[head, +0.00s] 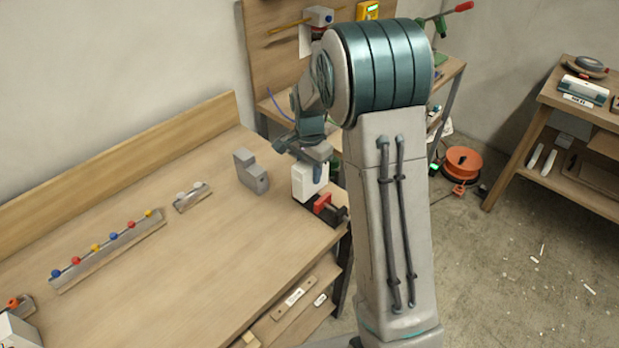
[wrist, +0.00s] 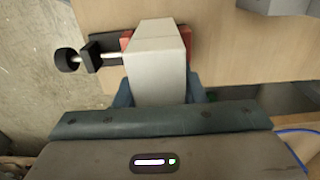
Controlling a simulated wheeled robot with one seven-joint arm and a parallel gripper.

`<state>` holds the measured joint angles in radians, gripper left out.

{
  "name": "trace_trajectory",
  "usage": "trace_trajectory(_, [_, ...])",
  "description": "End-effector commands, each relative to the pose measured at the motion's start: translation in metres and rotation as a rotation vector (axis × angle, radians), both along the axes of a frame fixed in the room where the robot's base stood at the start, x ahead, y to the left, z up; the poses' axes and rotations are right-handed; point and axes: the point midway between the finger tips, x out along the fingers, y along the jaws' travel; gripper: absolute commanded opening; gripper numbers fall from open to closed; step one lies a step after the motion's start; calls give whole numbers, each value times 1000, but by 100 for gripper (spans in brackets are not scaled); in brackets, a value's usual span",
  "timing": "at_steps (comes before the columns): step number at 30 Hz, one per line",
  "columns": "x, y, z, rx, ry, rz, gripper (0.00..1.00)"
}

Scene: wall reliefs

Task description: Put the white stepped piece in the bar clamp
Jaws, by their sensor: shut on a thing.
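My gripper (wrist: 160,98) is shut on the white stepped piece (wrist: 158,60), which fills the middle of the wrist view. In the head view the white piece (head: 309,183) is upright under my gripper (head: 308,165), at the right end of the workbench. The bar clamp (head: 328,209), with red jaws and a black body, is directly below and beside the piece. In the wrist view the clamp's screw and black knob (wrist: 68,60) show left of the piece, with red jaw parts on both sides of it. I cannot tell whether the piece touches the clamp's bottom.
A grey stepped block (head: 251,172) stands on the workbench (head: 200,240) left of the clamp. A rail with several coloured knobs (head: 108,250) and a short rail with pale knobs (head: 191,197) lie farther left. My arm hides part of the bench's right end.

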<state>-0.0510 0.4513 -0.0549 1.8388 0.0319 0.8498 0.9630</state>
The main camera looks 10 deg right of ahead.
Motion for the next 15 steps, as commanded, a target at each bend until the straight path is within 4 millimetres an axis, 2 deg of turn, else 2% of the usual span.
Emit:
trace_trajectory(6, [-1, 0, -30, 0, 5, 0, 8])
trace_trajectory(15, [-1, 0, -35, 0, 0, 0, 8])
